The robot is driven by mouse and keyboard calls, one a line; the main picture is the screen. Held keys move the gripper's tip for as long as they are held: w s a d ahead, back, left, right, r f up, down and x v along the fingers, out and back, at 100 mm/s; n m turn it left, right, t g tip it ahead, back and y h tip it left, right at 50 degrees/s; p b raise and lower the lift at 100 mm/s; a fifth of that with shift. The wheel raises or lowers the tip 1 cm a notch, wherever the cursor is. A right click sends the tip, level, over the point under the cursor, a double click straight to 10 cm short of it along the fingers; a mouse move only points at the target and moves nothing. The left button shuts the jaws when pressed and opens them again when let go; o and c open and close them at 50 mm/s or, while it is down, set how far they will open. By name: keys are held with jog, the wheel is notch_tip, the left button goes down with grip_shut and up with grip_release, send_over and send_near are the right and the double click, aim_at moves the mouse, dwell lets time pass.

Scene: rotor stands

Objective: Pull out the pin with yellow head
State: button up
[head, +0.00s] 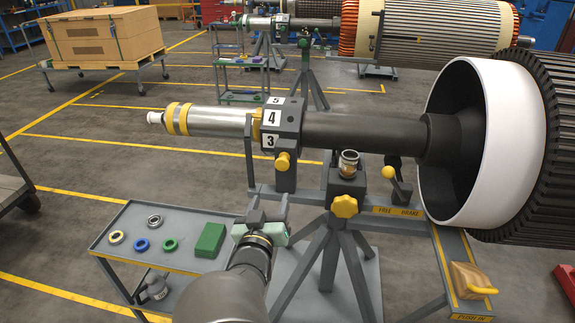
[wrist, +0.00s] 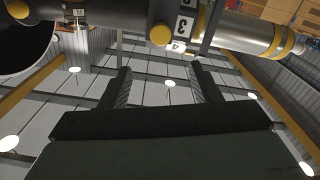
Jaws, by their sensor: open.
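The pin with a yellow head (head: 283,160) sticks out of the dark block below the numbered collar (head: 271,117) on the rotor shaft. Its round yellow head also shows in the wrist view (wrist: 161,34), near the top edge, beyond my fingertips. My gripper (head: 264,205) is open and empty, below and a little left of the pin head in the head view. Its two dark fingers (wrist: 163,80) stand apart in the wrist view, with only background between them. The pin's shaft is hidden inside the block.
A yellow star knob (head: 344,206) sits on the stand right of the pin. A yellow ball lever (head: 390,173) stands beside the FREE/BRAKE plate. A grey cart (head: 184,262) with rings and a green box (head: 209,240) is at lower left. The rotor shaft (head: 360,132) runs above my gripper.

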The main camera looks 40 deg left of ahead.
aim_at(281, 165)
jog(key=b+x, duration=0.2)
jog(key=x, duration=1.4)
